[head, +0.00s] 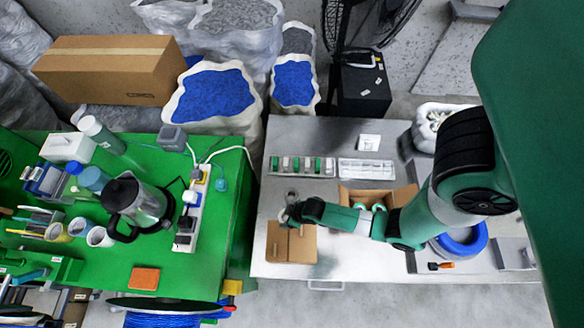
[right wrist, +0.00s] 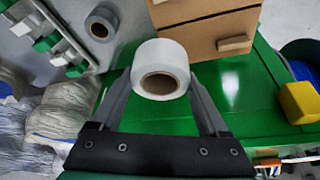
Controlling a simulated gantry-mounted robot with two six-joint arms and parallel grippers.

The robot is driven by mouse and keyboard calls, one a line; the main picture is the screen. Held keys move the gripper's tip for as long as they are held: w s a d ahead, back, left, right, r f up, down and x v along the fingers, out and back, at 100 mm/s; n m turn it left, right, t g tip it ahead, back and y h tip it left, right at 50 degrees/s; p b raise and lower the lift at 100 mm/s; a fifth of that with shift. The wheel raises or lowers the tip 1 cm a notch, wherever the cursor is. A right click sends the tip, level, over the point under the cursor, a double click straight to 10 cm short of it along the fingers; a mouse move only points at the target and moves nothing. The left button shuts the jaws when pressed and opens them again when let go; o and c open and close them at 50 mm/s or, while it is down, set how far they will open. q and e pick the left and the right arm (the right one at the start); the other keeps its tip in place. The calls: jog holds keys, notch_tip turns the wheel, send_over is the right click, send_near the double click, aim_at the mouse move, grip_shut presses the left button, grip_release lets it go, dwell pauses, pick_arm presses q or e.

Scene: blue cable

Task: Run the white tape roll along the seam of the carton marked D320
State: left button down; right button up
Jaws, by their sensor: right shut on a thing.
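My right gripper (head: 285,216) is at the back left edge of a small brown carton (head: 291,245) on the metal table. In the right wrist view, its two fingers (right wrist: 163,90) are shut on the white tape roll (right wrist: 160,60), whose brown core faces the camera. The carton (right wrist: 200,28) shows just beyond the roll; I cannot tell whether they touch. The roll is not clear in the head view, hidden by the gripper. No D320 marking is legible on the carton. My left gripper is not in view.
A grey roll (right wrist: 101,23) stands near the carton. An open box (head: 345,196) with rolls lies right of my gripper, partly under my arm. A blue ring (head: 462,240) is farther right. The green bench (head: 235,165) at left holds a kettle (head: 137,205) and power strip (head: 191,220).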

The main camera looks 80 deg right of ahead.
aim_at(285, 242)
jog(key=f+b, duration=0.3)
jog(key=b, duration=0.1)
jog(key=f+b, duration=0.2)
jog(key=shift+s+f, duration=0.25)
jog(key=shift+f, duration=0.05)
jog(key=shift+f+b, duration=0.55)
jog(key=shift+f, duration=0.1)
dwell(0.9)
jog(key=a, duration=0.2)
jog(key=shift+s+a+r+p, duration=0.1)
jog(key=shift+a+p, duration=0.25)
jog(key=shift+a, duration=0.05)
jog(key=shift+s+a+f, duration=0.1)
jog(key=shift+a, duration=1.2)
jog(key=shift+s+a+f, duration=0.1)
jog(key=shift+a, duration=1.2)
